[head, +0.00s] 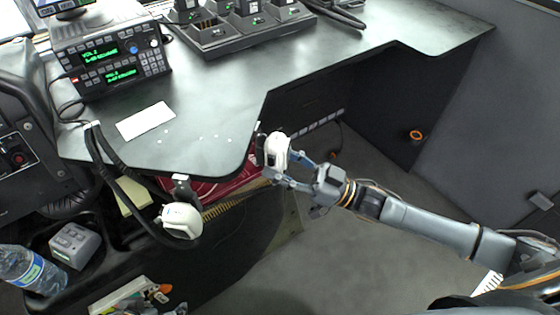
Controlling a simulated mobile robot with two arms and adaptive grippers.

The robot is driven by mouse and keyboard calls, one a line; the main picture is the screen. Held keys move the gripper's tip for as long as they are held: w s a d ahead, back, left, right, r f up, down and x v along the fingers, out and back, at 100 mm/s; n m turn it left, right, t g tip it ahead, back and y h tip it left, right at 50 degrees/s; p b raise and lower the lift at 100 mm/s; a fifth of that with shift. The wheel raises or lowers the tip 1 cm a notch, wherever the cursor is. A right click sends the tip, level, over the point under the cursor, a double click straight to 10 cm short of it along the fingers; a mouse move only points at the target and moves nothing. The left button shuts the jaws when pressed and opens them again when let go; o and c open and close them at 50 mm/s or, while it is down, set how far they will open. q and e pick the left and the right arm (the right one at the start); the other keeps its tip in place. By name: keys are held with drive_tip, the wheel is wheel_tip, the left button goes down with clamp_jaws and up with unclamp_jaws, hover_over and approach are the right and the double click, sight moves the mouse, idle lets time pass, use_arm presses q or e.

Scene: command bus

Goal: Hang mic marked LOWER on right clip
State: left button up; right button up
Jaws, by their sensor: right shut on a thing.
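My right gripper (284,165) reaches in from the right and is shut on a white mic (277,149). It holds this mic beside the rounded right corner of the desk. Another white mic (181,220) hangs below the front desk edge, just under a metal clip (181,186). Whether it is fully seated there I cannot tell. No right clip shows clearly; the held mic and the desk edge may hide it. No LOWER marking is readable on either mic. My left gripper is out of view.
A radio unit (110,62) with two green displays stands on the dark desk (215,105). Black cords (120,185) loop over the desk's left edge towards the hanging mic. A charger rack (240,32) stands behind. A bottle (32,270) is at lower left. Floor right of the desk is open.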

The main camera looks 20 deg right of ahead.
drive_tip(key=o, duration=1.1)
drive_tip(key=shift+s+d+f, duration=0.2)
drive_tip(key=shift+d, duration=0.1)
drive_tip(key=v, duration=1.1)
drive_tip(key=shift+d, duration=0.15)
